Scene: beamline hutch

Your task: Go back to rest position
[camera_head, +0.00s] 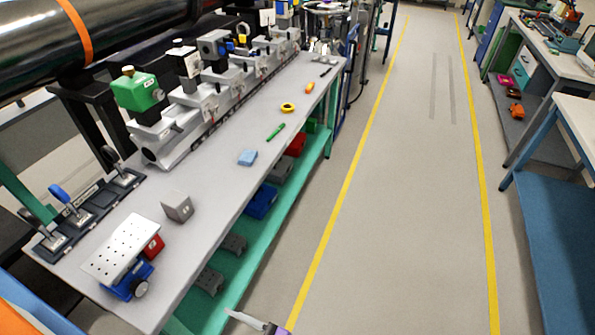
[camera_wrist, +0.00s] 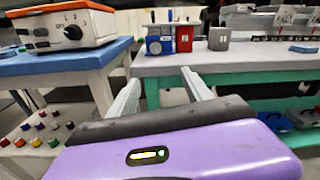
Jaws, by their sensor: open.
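My gripper (camera_wrist: 161,77) shows in the wrist view with its purple body below and two pale fingers spread apart. Nothing is between the fingers. It faces the front edge of a grey workbench (camera_wrist: 240,65) and hangs in front of it. In the head view only a fingertip and a bit of purple of my gripper (camera_head: 258,322) show at the bottom edge, beside the bench's near end. The rest of the arm is out of the picture.
The bench (camera_head: 226,198) holds a perforated plate on a blue stage (camera_head: 120,250), a grey cube (camera_head: 177,206), a blue block (camera_head: 247,157) and an optical rail (camera_head: 180,145). A blue table (camera_wrist: 60,63) with an orange-topped box (camera_wrist: 65,28) stands left. The aisle floor (camera_head: 385,200) is clear.

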